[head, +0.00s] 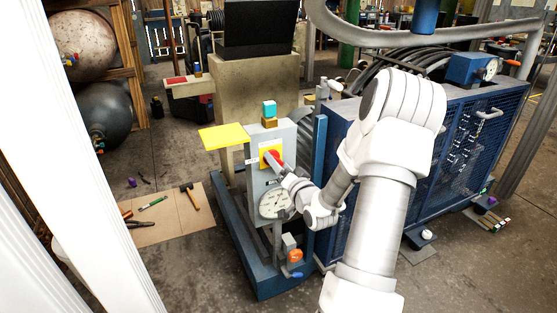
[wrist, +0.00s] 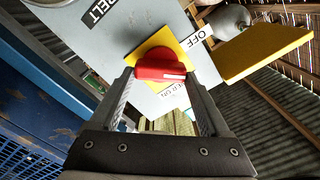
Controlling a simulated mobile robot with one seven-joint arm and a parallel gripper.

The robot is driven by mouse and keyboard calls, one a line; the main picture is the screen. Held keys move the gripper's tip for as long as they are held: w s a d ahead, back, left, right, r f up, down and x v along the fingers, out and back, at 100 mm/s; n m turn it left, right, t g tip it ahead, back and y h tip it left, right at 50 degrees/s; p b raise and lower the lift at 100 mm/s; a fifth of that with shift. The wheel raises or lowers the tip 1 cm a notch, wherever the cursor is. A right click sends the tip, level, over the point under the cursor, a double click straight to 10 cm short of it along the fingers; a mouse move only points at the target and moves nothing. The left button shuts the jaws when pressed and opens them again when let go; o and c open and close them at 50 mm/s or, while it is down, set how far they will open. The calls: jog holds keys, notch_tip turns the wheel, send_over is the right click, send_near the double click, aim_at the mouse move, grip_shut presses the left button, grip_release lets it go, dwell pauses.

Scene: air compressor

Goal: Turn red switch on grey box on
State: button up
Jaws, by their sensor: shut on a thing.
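The grey box (head: 287,138) stands upright at the front left of the blue compressor frame. The red switch (head: 268,155) sits on a yellow square plate on its face. In the wrist view the red switch (wrist: 160,66) lies crosswise between my two fingertips, and my gripper (wrist: 160,76) is shut on it. An OFF label (wrist: 196,39) is at the plate's upper right. A label partly reading "ER ON" (wrist: 172,90) is below the switch. In the head view my gripper (head: 277,164) reaches the switch from the right, partly covering it.
A round gauge (head: 273,204) is below the switch. A yellow flap (head: 224,137) sticks out left of the box and also shows in the wrist view (wrist: 266,50). The blue compressor cage (head: 455,150) is to the right. Tools lie on a floor mat (head: 172,226) at left.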

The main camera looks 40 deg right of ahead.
jog(key=m+p, duration=0.2)
jog(key=m, duration=0.2)
jog(key=shift+d+m, duration=0.1)
jog(key=shift+m, duration=0.2)
jog(key=m+p, duration=0.1)
jog(key=m, duration=0.1)
jog(key=m+p, duration=0.1)
jog(key=m, duration=0.1)
jog(key=shift+f+m+p, duration=0.2)
jog(key=shift+m+p, duration=0.1)
jog(key=shift+m, duration=0.1)
jog(key=o, duration=1.2)
jog(key=shift+s, duration=0.15)
jog(key=p+v, duration=0.1)
jog(key=v, duration=1.6)
jog(key=shift+s+p, duration=0.15)
jog(key=shift+p, duration=0.25)
